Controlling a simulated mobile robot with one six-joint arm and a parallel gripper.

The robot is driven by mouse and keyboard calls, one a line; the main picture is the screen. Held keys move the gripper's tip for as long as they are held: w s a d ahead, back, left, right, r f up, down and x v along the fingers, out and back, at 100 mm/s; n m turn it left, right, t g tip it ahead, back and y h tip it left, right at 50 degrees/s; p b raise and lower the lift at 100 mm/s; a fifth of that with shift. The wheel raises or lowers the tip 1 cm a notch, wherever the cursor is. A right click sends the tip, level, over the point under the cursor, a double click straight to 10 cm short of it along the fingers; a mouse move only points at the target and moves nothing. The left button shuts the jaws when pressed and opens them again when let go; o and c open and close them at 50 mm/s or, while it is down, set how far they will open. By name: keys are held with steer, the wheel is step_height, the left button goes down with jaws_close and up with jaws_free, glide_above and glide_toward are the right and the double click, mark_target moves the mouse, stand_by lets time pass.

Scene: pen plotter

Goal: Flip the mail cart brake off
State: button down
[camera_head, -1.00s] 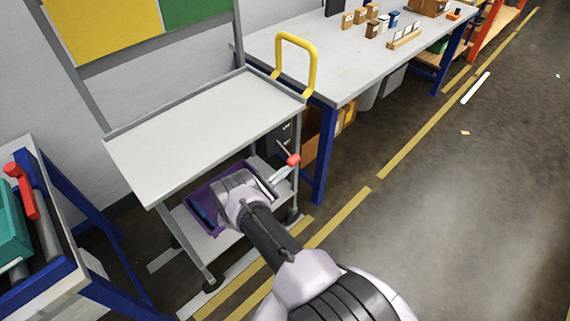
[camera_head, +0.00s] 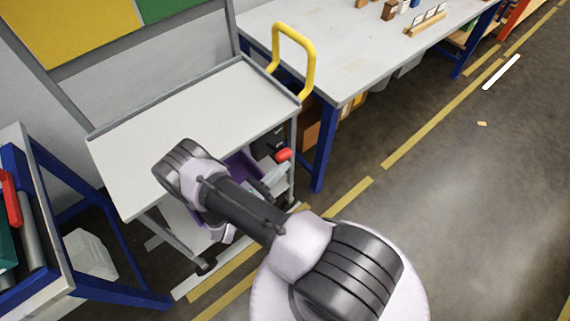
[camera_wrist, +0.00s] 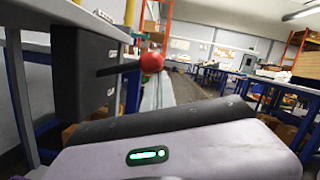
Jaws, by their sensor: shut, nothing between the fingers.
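The mail cart is a grey cart with a bare top shelf (camera_head: 185,110) and a yellow push handle (camera_head: 310,65). Its brake lever has a red knob (camera_head: 283,154) near the cart's right-hand leg, below the top shelf. In the wrist view the red knob (camera_wrist: 152,62) sits on a dark rod that sticks out from a black box (camera_wrist: 88,72). My gripper (camera_wrist: 165,118) is shut and empty; its pale housing and dark front fill the bottom of the wrist view, below the knob. A gap shows between them. In the head view my arm mostly hides the gripper.
A purple bin (camera_head: 240,165) on the cart's lower shelf is partly behind my arm. A workbench (camera_head: 350,50) with blue legs stands at the right, and a blue-framed bench (camera_head: 45,240) at the left. Open floor (camera_head: 460,220) lies at the right.

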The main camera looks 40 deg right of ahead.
steer(key=shift+r+n, duration=0.4)
steer(key=shift+n, duration=0.1)
steer(key=shift+w+r, duration=0.15)
